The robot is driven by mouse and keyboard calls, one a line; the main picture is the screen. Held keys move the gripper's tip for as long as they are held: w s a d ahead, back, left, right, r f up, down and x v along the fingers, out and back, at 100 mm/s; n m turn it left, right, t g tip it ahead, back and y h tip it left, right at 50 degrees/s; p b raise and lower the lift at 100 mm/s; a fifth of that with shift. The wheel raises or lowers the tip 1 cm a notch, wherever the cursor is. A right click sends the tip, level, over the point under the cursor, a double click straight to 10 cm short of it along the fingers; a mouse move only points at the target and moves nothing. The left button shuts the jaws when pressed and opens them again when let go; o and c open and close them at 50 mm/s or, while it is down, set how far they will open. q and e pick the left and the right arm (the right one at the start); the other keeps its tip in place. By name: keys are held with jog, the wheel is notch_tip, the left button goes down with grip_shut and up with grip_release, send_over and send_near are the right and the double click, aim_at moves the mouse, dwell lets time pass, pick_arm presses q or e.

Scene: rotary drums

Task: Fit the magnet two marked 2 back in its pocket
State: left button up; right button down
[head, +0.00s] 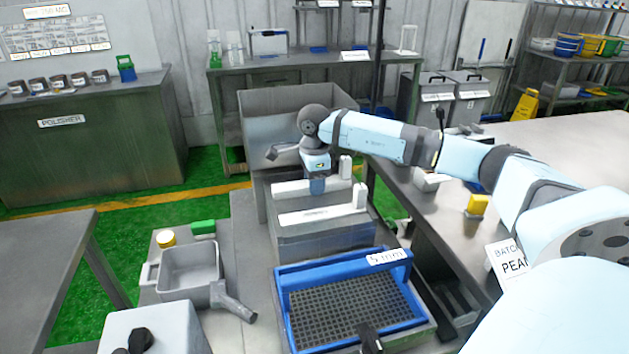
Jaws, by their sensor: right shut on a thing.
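My right gripper (317,187) points down at the rear white bar (290,187) on a grey metal housing and is shut on it. A second white bar (312,215) lies in front of it, roughly parallel, with small print too fine to read. Each bar has an upright white piece at its right end. These look like the magnets, but I cannot read a 2 on either. The gripper covers the middle of the rear bar, and how deep that bar sits in its pocket cannot be told. My left gripper is not in view.
A blue-framed sieve (345,267) with a dark mesh stands just in front of the housing. A grey hopper (270,125) rises behind it. A grey bin (190,268) is at the left.

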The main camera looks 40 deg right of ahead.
jog(key=c, duration=0.6)
grip_release()
notch_tip(320, 180, up, 14)
jog(key=p, duration=0.1)
jog(key=shift+p, duration=0.3)
jog(key=shift+f, duration=0.1)
